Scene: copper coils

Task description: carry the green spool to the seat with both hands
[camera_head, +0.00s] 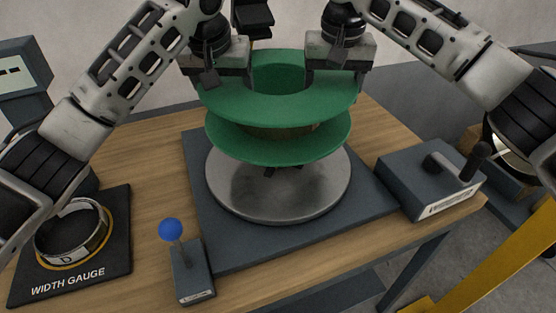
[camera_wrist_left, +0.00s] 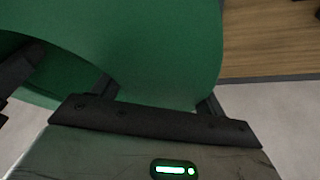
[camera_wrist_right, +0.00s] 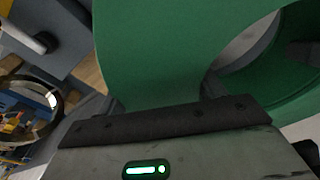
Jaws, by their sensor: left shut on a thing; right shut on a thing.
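The green spool (camera_head: 280,108) is upright, with two flanges and an open centre. It appears to hang just above a round grey metal disc (camera_head: 275,200), likely the seat, on a dark base plate; any small contact under it is hidden. My left gripper (camera_head: 227,80) is shut on the spool's upper flange at its left rear. My right gripper (camera_head: 336,80) is shut on the same flange at its right rear. The spool's green flange fills much of the left wrist view (camera_wrist_left: 170,50) and the right wrist view (camera_wrist_right: 150,50).
A width gauge (camera_head: 115,264) with a ring lies at the left of the wooden table (camera_head: 150,205). A blue-knobbed lever (camera_head: 171,230) stands at the front. A grey box with a black handle (camera_head: 420,185) is at the right. A yellow rail (camera_head: 500,255) is at the lower right.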

